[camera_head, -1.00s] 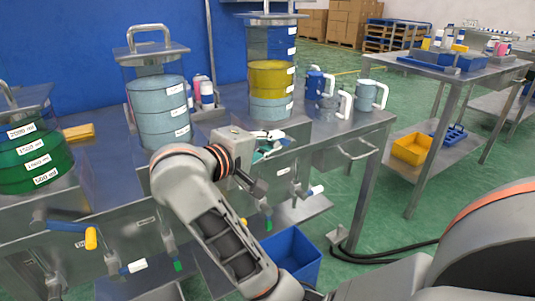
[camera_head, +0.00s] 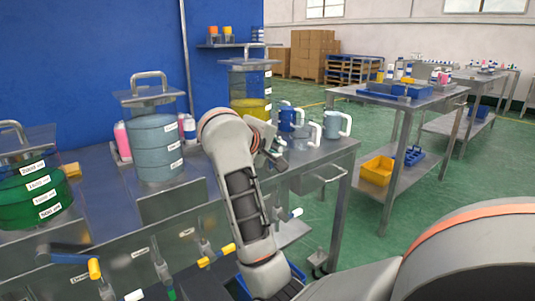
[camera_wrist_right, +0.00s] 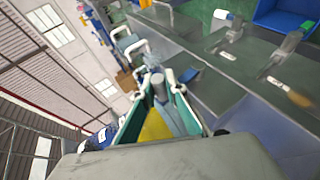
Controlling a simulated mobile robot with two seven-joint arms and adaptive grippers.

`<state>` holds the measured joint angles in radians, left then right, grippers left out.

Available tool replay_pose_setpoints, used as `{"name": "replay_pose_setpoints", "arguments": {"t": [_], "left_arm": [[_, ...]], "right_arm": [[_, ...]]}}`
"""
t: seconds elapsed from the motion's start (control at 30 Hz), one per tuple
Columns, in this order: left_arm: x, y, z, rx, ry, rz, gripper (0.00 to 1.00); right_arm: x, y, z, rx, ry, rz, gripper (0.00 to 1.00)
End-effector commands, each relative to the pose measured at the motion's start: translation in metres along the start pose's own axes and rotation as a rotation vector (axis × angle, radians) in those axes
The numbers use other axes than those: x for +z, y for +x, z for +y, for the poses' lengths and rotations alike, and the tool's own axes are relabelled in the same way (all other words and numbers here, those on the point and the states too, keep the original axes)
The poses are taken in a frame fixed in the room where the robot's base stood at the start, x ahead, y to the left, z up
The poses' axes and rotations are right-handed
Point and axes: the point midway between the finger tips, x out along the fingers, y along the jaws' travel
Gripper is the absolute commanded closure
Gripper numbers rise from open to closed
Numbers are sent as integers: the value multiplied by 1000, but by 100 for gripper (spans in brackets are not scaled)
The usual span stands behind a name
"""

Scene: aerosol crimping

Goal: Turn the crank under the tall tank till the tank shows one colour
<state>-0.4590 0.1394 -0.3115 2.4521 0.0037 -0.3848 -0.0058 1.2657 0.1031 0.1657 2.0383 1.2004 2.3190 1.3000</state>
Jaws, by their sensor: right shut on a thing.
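The tall tank (camera_head: 250,83) stands on the steel bench behind my right arm in the head view. My right gripper (camera_head: 272,153) is at the bench's front side, below that tank. In the right wrist view, its teal finger pads (camera_wrist_right: 157,122) are shut around a yellow piece (camera_wrist_right: 155,128), which looks like the crank's handle. The rest of that crank is mostly hidden. My left gripper is not in view.
A blue-filled tank (camera_head: 156,140) and a green-filled tank (camera_head: 33,190) stand to the left. Several mugs, one light blue (camera_head: 333,125), stand right of the gripper. Other cranks, one with a yellow handle (camera_head: 94,268), and valves stick out from the bench front.

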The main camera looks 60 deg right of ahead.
Motion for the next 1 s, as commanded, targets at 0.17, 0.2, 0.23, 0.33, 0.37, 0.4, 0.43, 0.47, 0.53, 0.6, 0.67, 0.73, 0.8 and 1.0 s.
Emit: {"name": "replay_pose_setpoints", "arguments": {"t": [0.17,0.2,0.23,0.33,0.37,0.4,0.43,0.47,0.53,0.6,0.67,0.73,0.8,1.0], "left_arm": [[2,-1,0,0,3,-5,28],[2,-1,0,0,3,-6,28],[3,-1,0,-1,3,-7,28],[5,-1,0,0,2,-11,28],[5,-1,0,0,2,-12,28],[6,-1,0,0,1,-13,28],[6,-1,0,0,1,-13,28],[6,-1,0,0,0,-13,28],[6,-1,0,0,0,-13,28],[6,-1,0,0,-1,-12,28],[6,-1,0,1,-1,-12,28],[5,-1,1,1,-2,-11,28],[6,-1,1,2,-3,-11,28],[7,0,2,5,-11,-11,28]], "right_arm": [[6,12,12,-127,58,-1,100],[7,15,13,-122,55,-2,100],[8,17,14,-121,55,-2,100],[11,25,16,-121,54,-3,100],[12,27,16,-120,54,-3,100],[13,30,17,-119,53,-3,100],[14,32,18,-119,53,-3,100],[15,34,18,-119,53,-3,100],[17,39,19,-120,54,-2,100],[18,43,20,-136,64,-1,100],[20,46,21,-191,88,0,100],[21,51,20,-247,111,1,100],[24,57,18,-250,105,-3,100],[30,70,15,-246,103,-5,100]]}}
